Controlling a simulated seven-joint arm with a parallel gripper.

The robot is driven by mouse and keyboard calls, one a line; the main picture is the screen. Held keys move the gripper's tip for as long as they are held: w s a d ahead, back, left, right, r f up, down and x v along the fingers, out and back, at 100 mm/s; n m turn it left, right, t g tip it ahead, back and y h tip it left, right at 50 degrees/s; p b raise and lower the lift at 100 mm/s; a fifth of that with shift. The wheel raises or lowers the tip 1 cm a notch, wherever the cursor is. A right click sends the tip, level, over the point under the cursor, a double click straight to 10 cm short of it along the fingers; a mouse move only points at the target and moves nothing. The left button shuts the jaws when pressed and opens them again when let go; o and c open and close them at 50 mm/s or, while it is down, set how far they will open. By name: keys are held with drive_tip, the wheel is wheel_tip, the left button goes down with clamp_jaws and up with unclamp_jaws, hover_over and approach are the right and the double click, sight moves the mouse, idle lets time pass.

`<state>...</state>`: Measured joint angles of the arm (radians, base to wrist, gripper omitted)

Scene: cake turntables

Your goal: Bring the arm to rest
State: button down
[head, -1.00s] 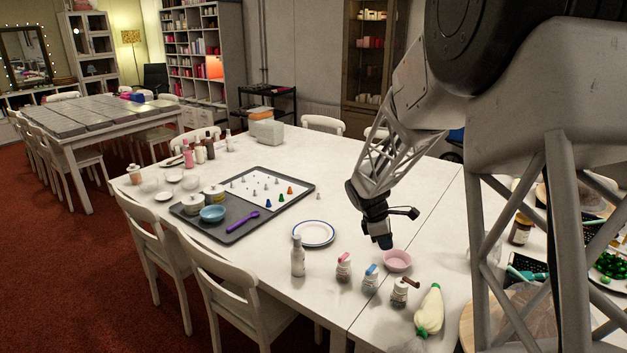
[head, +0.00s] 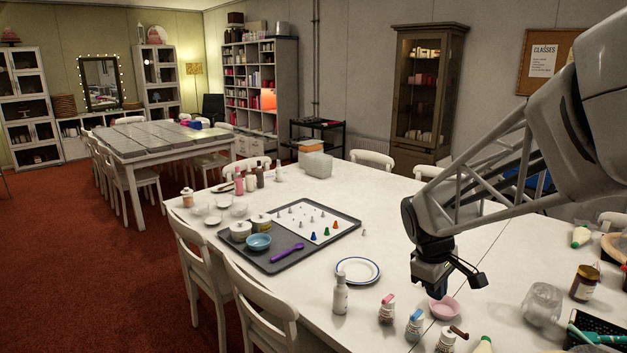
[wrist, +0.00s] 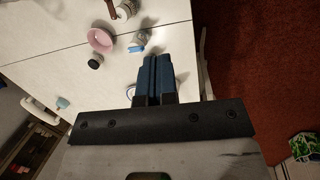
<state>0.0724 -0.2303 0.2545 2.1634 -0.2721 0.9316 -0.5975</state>
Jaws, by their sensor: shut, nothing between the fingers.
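My gripper (head: 431,287) is shut and empty above the white table (head: 310,300), just left of a pink bowl (head: 445,308). In the wrist view the two blue fingers of my gripper (wrist: 154,60) lie side by side with no gap. The pink bowl (wrist: 101,40) shows there at upper left, apart from the fingers, with a small dark-topped jar (wrist: 95,63) near it. A blue-topped jar (wrist: 138,44) lies close to the fingertips in that picture.
Several small jars, one of them pink-topped (head: 387,310), and a white bottle (head: 341,295) stand near the front edge. A blue-rimmed plate (head: 358,271) and a grey tray (head: 285,266) lie left of my gripper. A brown jar (head: 584,284) stands at right.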

drive_tip(key=s+a+r+m+t+y, duration=0.1)
drive_tip(key=s+a+r+m, duration=0.1)
drive_tip(key=s, duration=0.9)
drive_tip(key=s+a+r+m+t+y, duration=0.1)
drive_tip(key=s+a+m, duration=0.4)
drive_tip(key=s, duration=0.6)
drive_tip(key=shift+s+r+m+y, duration=0.3)
drive_tip(key=shift+r+m, duration=0.2)
drive_tip(key=shift+r, duration=0.15)
drive_tip(key=shift+a, duration=0.1)
drive_tip(key=c, duration=1.2)
unclamp_jaws()
drive_tip(key=shift+w, duration=0.1)
drive_tip(key=w+d+f+m+g, duration=0.1)
drive_tip(key=w+d+f+m, duration=0.1)
drive_tip(key=w+d, duration=0.5)
drive_tip(key=w+d+f+m, duration=0.2)
drive_tip(key=w+f+m, duration=0.1)
drive_tip(key=w, duration=0.8)
drive_tip(key=w+d+f+m, duration=0.1)
drive_tip(key=w+d+f, duration=0.3)
drive_tip(key=w+d+f+m+g, duration=0.1)
drive_tip(key=w+d+f+m, duration=0.1)
drive_tip(key=w+d+f, duration=0.2)
drive_tip(key=w+d+f+m, duration=0.1)
drive_tip(key=w+d+f, duration=0.4)
drive_tip(key=d, duration=0.1)
drive_tip(key=shift+f, duration=0.35)
